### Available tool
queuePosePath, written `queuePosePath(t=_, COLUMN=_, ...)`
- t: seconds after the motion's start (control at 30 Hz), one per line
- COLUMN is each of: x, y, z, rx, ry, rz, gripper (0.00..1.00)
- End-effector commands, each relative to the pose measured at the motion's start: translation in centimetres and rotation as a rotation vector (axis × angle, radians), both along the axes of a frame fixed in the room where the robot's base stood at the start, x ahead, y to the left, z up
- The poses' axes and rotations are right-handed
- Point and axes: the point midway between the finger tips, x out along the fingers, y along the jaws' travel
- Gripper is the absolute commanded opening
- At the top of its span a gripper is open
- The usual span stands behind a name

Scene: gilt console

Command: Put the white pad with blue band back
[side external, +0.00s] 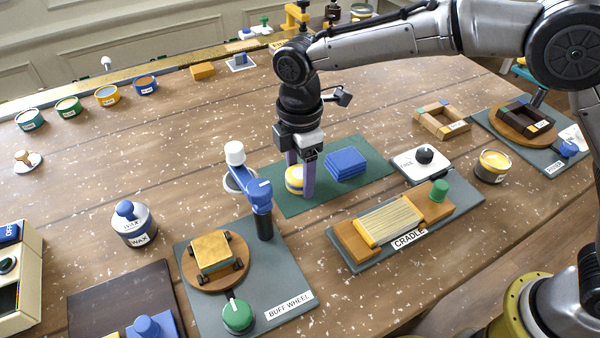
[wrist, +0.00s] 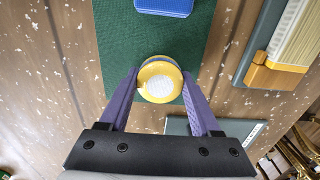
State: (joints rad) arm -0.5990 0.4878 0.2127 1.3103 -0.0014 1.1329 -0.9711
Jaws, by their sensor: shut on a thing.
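My gripper (side external: 300,190) points down over the green mat (side external: 375,151), its purple fingers shut on a round pad (side external: 293,176). In the wrist view the pad (wrist: 159,67) shows a yellow rim, a white centre and a sliver of blue at its edge. It sits between the fingertips (wrist: 159,88). In the side view its yellow and white side shows left of the fingers, and part of it is hidden. The pad is at the mat's left part; I cannot tell whether it touches the mat. No other white pad with a blue band is clear.
A stack of blue cloths (side external: 346,163) lies on the mat right of my gripper. The cradle (side external: 392,221) is at the front right. Bare wood lies behind the mat.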

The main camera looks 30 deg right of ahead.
Motion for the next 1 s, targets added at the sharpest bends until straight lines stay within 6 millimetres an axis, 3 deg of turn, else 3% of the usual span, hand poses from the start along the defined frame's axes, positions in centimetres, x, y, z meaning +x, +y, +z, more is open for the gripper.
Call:
queuePosePath(t=0.4, x=0.0, y=0.0, z=-0.68, rx=0.0, ry=-0.001, rz=0.0, gripper=0.04)
queuePosePath(t=0.43, x=0.0, y=0.0, z=-0.72, rx=0.001, ry=-0.001, rz=0.0, gripper=0.66)
queuePosePath(t=0.57, x=0.0, y=0.0, z=-0.7, rx=0.0, ry=-0.001, rz=0.0, gripper=0.89)
queuePosePath(t=0.6, x=0.0, y=0.0, z=-0.7, rx=0.0, ry=-0.001, rz=0.0, gripper=0.94)
queuePosePath(t=1.0, x=0.05, y=0.04, z=0.13, rx=0.002, ry=-0.003, rz=0.0, gripper=0.94)
